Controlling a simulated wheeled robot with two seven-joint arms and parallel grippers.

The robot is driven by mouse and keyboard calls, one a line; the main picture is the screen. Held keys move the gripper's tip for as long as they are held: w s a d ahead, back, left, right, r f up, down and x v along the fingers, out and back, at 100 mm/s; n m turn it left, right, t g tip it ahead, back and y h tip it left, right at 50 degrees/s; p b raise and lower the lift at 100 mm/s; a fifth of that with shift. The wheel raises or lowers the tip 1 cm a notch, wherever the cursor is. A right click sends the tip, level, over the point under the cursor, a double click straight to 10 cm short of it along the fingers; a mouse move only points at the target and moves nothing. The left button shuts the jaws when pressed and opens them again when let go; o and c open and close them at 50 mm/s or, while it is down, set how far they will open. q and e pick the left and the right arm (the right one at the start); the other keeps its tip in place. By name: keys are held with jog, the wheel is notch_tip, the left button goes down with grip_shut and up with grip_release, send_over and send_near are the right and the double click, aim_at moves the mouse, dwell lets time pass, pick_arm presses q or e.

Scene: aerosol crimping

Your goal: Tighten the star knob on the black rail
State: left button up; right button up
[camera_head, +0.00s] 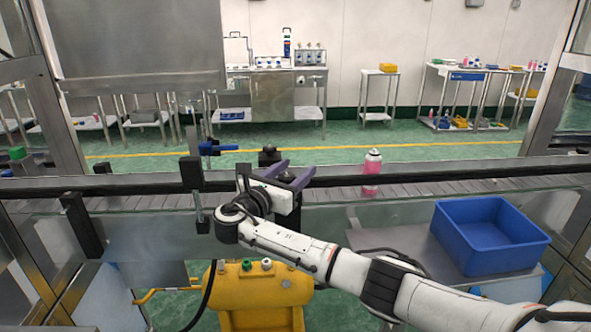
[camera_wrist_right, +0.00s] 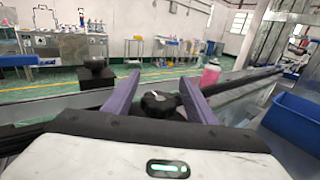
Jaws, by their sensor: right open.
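A black star knob (camera_wrist_right: 160,103) with a pale mark on top sits between the two purple fingers of my right gripper (camera_wrist_right: 155,88) in the right wrist view. The fingers stand apart on either side of it; I cannot tell whether either touches it. In the head view the right gripper (camera_head: 301,166) reaches over the black rail (camera_head: 340,181), and the knob (camera_head: 287,177) shows partly between the fingers. My left gripper is not in view.
A pink spray can (camera_head: 372,173) stands on the conveyor right of the gripper. A blue bin (camera_head: 490,236) is at right. Black posts (camera_head: 191,175) and a blue-handled part (camera_head: 216,148) are left of the gripper. A yellow machine (camera_head: 262,290) sits below the arm.

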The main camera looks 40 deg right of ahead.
aim_at(283, 180)
jog(key=b+v, duration=0.1)
jog(key=v, duration=0.8)
jog(key=shift+s+a, duration=0.15)
jog(key=shift+a, duration=0.25)
